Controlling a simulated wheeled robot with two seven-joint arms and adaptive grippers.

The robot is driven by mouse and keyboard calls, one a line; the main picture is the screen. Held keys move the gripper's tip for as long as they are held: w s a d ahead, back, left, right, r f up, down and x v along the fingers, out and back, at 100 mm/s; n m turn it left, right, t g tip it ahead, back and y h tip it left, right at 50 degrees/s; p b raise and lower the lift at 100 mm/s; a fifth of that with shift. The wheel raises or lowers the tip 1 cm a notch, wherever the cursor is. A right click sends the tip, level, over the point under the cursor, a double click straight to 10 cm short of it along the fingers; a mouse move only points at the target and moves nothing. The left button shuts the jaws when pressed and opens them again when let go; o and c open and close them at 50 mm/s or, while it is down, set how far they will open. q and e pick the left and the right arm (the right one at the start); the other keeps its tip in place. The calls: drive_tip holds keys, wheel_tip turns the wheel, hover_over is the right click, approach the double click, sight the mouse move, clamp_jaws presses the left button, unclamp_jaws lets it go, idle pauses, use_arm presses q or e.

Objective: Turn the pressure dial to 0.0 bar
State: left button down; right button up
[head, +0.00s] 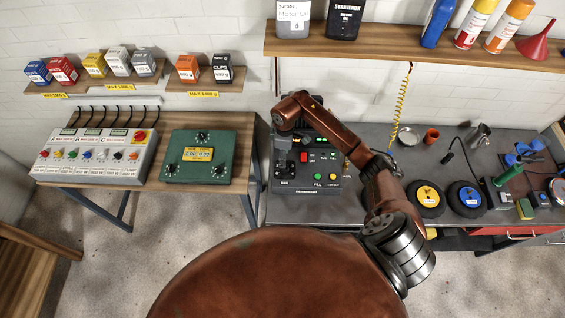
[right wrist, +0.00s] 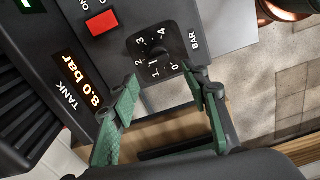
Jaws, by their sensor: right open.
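The pressure dial (right wrist: 157,55) is a black knob on a dark panel in the right wrist view, with a 0 to 4 scale and the word BAR. Its pointer is too small to read surely. A tank display (right wrist: 80,82) beside it reads 8.0 bar. My right gripper (right wrist: 162,80) is open and empty, its green fingertips just short of the dial, one on either side. In the head view the panel (head: 325,168) stands on the grey bench, partly covered by my right arm; dial and right gripper cannot be made out there. My left gripper is out of view.
A red button (right wrist: 101,22) sits close to the dial. On the left table are a switch box (head: 95,158) and a green console (head: 200,158). Two black discs (head: 427,198) and small tools lie on the bench at right. A shelf (head: 420,50) with bottles hangs above.

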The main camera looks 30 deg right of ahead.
drive_tip(key=shift+s+d+f, duration=0.15)
drive_tip(key=shift+d+f, duration=0.05)
drive_tip(key=shift+f, duration=0.15)
drive_tip(key=shift+f+p, duration=0.5)
drive_tip(key=shift+f, duration=2.95)
drive_tip(key=c, duration=1.2)
